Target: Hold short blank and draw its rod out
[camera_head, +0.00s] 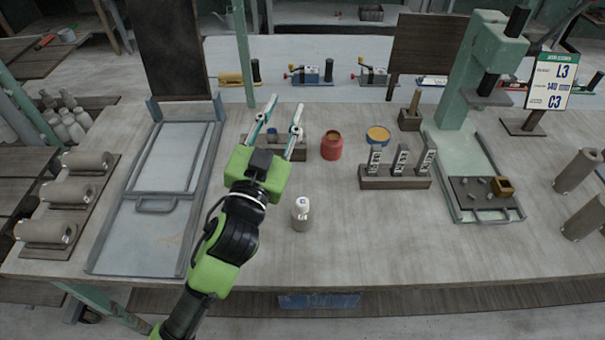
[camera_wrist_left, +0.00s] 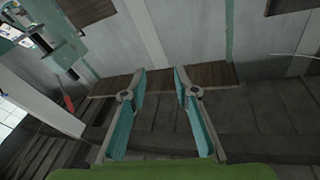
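I cannot tell for sure which piece is the short blank. Candidates are the grey-brown cylinders lying on a rack (camera_head: 75,162) at the left and two similar cylinders (camera_head: 576,171) at the right edge. No rod is clearly visible in any of them. A small wooden block (camera_head: 409,122) at the back has an upright peg in it. My left gripper (camera_head: 284,106) is open and empty, its fingers apart above the middle of the bench. The left wrist view also shows the open gripper (camera_wrist_left: 160,72) with nothing between its fingers. My right gripper is out of view.
A grey tray (camera_head: 117,245) lies left of my arm. A white-capped bottle (camera_head: 301,212), a red jar (camera_head: 332,146) and a dark stand (camera_head: 394,184) with labelled pieces are in the middle. A green press (camera_head: 455,90) stands right. The front middle bench is clear.

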